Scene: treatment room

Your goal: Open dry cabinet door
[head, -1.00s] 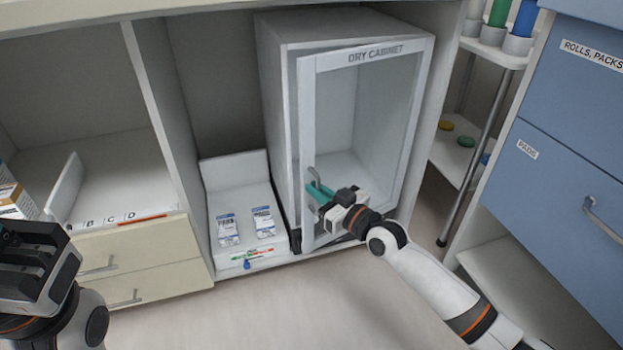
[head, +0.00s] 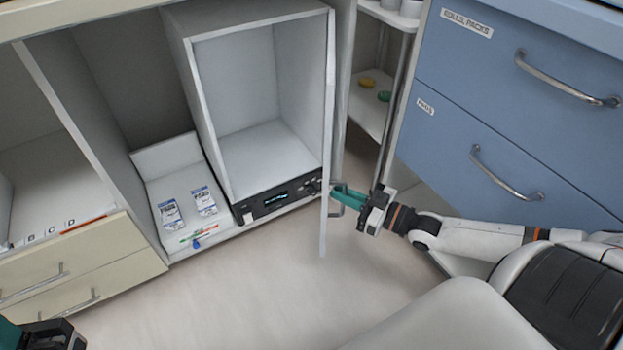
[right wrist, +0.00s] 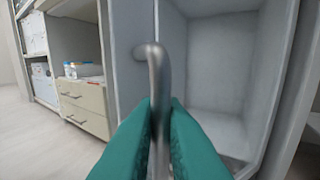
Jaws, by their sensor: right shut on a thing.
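The dry cabinet (head: 185,90) stands in the shelf bay in the head view, its empty interior open to view. Its door (head: 329,130) is swung wide on the right side and shows nearly edge-on. My right gripper (head: 345,197) is shut on the door's metal handle (head: 334,184). In the right wrist view the teal fingers (right wrist: 160,135) press on both sides of the upright handle bar (right wrist: 157,75). The cabinet interior shows behind them. My left gripper (head: 60,335) is only partly in view at the bottom left, and its fingertips are not clear.
A dark control panel (head: 278,198) runs under the cabinet opening. A white tray (head: 165,155) with two small boxes stands left of it. Blue drawers (head: 500,120) with metal handles stand to the right, close to my right arm. The floor in front is clear.

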